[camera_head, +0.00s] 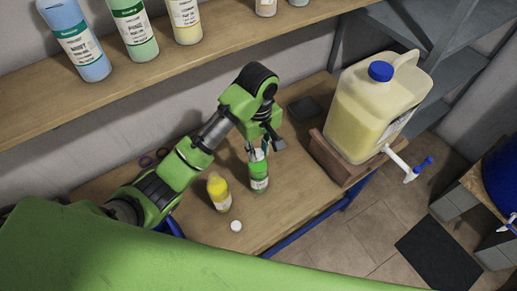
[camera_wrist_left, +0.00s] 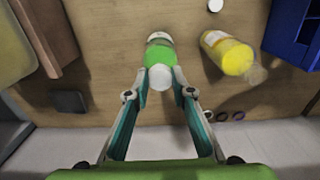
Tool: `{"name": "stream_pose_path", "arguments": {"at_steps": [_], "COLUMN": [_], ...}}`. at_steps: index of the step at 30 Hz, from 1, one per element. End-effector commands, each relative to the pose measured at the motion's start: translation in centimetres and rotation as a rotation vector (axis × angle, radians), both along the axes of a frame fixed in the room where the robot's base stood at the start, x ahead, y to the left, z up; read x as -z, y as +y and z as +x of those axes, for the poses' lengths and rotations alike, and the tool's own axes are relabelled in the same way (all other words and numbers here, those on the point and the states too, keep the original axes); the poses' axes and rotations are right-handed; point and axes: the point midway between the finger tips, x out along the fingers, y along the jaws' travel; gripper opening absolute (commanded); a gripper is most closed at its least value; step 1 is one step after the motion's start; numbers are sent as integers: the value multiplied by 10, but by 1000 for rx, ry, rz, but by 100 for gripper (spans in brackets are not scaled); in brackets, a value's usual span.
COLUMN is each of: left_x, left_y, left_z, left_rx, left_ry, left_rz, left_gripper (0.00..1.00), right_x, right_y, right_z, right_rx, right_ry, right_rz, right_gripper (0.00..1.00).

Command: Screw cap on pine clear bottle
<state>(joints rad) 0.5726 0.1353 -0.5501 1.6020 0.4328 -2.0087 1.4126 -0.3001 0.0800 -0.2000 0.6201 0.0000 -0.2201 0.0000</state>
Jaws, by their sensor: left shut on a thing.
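The pine clear bottle, a clear bottle of green liquid (camera_head: 260,184), stands upright on the wooden bench; it also shows in the left wrist view (camera_wrist_left: 158,48). My left gripper (camera_head: 257,151) points down over it from above. In the wrist view its two fingers (camera_wrist_left: 160,74) are shut on the white cap (camera_wrist_left: 160,78) at the bottle's top. I cannot tell whether the cap is seated on the thread or only resting on the neck. My right gripper is not in view.
A yellow bottle (camera_head: 218,192) stands close left of the green one, with a loose white cap (camera_head: 236,226) in front. A large yellow jug (camera_head: 368,115) on a wooden stand is to the right. Dark rings (camera_head: 146,161) lie behind left. Detergent bottles line the shelf (camera_head: 150,100) above.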

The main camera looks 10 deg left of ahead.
Motion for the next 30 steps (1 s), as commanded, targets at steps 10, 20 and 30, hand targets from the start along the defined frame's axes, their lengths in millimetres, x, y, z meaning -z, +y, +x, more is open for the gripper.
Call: {"name": "stream_pose_path", "arguments": {"at_steps": [10,20,30], "left_x": [3,3,2], "left_y": [1,1,1], "left_z": [0,-1,0], "left_rx": [40,192,191], "left_ry": [1,2,0], "left_rz": [2,0,0], "left_gripper": [0,42,55], "right_x": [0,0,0], "right_y": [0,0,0], "right_z": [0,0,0], "right_rx": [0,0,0], "right_ry": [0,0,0], "right_rz": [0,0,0], "right_gripper": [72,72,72]}}
